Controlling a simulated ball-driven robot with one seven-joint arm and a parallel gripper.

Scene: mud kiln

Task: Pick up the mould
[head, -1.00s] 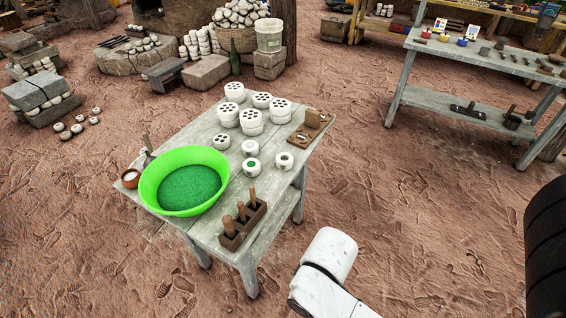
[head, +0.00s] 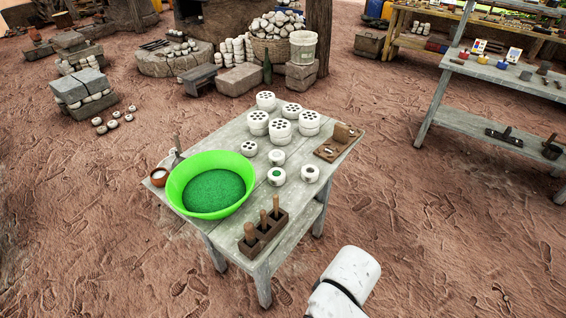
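Several white round pieces stand on the grey wooden table. The larger ones, such as a holed block (head: 281,131), have dark holes in their tops, and some look stacked. Smaller ones stand nearer the front: one with a green-filled hole (head: 276,176), one with a dark centre (head: 310,173), and a plain-looking one (head: 277,157). A small multi-holed piece (head: 249,149) stands by the bowl. I cannot tell which of these is the mould. My gripper is not in view; only a white link of my arm shows at the bottom, in front of the table.
A green bowl (head: 209,186) of green material fills the table's left side. A rack of wooden-handled tools (head: 263,233) stands at the front edge, a brown wooden piece (head: 338,142) at the back right. A grey workbench (head: 500,75) stands far right. Bare ground surrounds the table.

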